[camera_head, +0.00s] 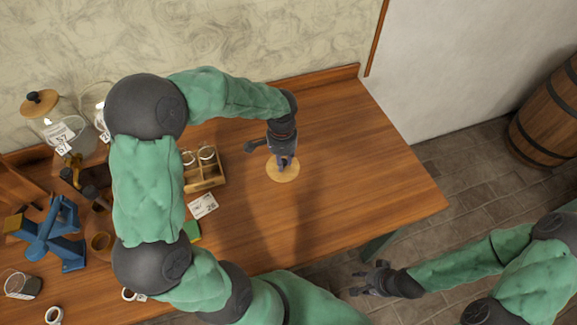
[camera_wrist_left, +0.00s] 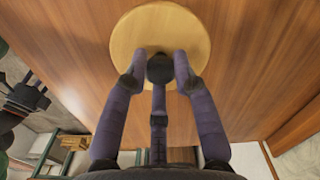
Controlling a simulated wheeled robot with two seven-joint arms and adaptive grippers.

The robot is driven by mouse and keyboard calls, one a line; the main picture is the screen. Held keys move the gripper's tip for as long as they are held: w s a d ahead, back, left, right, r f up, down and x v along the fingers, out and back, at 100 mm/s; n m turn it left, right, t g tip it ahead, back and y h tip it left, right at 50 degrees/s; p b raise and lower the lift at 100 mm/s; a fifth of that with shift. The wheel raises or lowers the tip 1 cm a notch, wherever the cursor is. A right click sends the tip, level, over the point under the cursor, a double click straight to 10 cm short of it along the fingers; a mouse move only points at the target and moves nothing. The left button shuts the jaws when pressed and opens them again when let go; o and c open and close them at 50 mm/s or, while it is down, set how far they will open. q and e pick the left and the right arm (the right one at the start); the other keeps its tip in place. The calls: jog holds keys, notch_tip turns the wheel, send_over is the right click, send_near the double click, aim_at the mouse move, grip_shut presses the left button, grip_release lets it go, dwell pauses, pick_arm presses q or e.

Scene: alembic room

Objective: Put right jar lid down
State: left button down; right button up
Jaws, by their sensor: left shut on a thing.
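My left gripper (camera_head: 284,162) points down over the right part of the table. It is shut on the dark knob of the round, pale wooden jar lid (camera_head: 283,174). In the left wrist view the lid (camera_wrist_left: 160,18) lies flat beyond the fingertips (camera_wrist_left: 160,70), close to the table; I cannot tell whether it touches. The right glass jar (camera_head: 95,97) stands at the back left with no lid visible, partly hidden by my left arm. My right gripper (camera_head: 370,279) is off the table's front edge, empty, with its fingers apart.
The left jar (camera_head: 45,118) wears its wooden lid. A wooden rack (camera_head: 206,178) with small jars, a price card (camera_head: 203,205) and a blue stand (camera_head: 52,238) are left of the lid. The wooden table (camera_head: 370,170) is clear to its right. A barrel (camera_head: 548,125) stands on the floor.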

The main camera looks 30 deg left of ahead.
pick_arm(q)
jog(key=w+f, duration=0.2)
jog(key=f, duration=0.1)
jog(key=shift+w+f+b, duration=0.2)
jog(key=shift+w+b, duration=0.15)
jog(key=shift+w, duration=0.05)
jog(key=shift+w+d+f+b, duration=0.15)
jog(key=shift+f+b, duration=0.25)
jog(key=shift+f, duration=1.3)
jog(key=shift+f, duration=0.1)
jog(key=shift+f, duration=0.1)
jog(key=c, duration=1)
grip_release()
jog(key=shift+w+r, duration=0.1)
jog(key=shift+r, duration=0.35)
notch_tip(320, 180, up, 12)
jog(key=p, duration=0.2)
jog(key=shift+f+p, duration=0.25)
jog(key=shift+p, duration=0.15)
